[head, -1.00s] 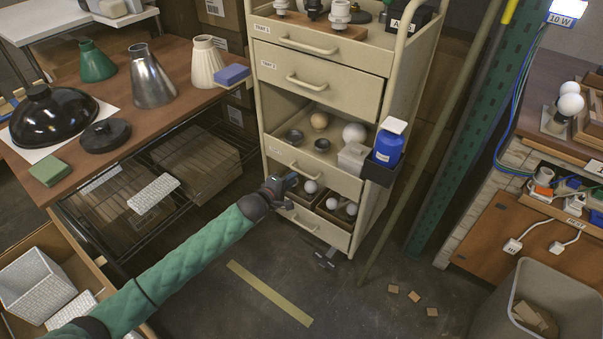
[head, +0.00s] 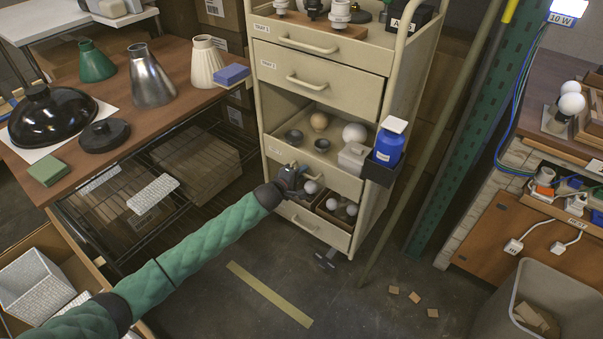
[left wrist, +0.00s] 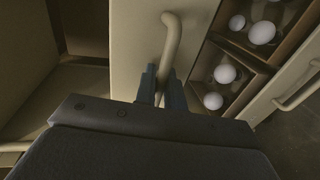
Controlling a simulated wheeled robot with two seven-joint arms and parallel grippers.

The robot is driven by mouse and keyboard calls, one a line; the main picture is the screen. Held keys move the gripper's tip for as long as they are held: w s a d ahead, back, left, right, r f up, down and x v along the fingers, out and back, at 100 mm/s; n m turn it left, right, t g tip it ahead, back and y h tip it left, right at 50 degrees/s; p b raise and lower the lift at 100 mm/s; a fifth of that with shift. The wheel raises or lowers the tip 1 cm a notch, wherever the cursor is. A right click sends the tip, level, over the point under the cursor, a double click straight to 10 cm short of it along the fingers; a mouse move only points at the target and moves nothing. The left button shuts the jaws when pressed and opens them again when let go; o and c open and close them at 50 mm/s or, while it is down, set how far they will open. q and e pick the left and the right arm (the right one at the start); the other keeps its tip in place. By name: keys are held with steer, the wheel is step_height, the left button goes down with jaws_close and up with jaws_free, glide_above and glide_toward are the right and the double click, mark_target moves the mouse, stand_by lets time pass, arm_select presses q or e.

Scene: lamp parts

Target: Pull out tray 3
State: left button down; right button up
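The cream drawer cart (head: 330,75) stands at the centre of the head view. The front I take for tray 3 (head: 335,178) is below the open level with bowls and bulbs; its small label is too small to read. My left gripper (head: 292,176) is at this front's handle. In the left wrist view, the curved handle (left wrist: 172,38) runs down between my left gripper's two fingers (left wrist: 160,88), which look closed close about it. The cream front (left wrist: 135,45) lies just beyond. My right gripper is not in view.
Below, a drawer (head: 312,228) holds boxes with white bulbs (head: 351,209), close to my gripper. A blue bottle (head: 387,147) sits in a side holder on the cart. The brown table (head: 190,105) stands left.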

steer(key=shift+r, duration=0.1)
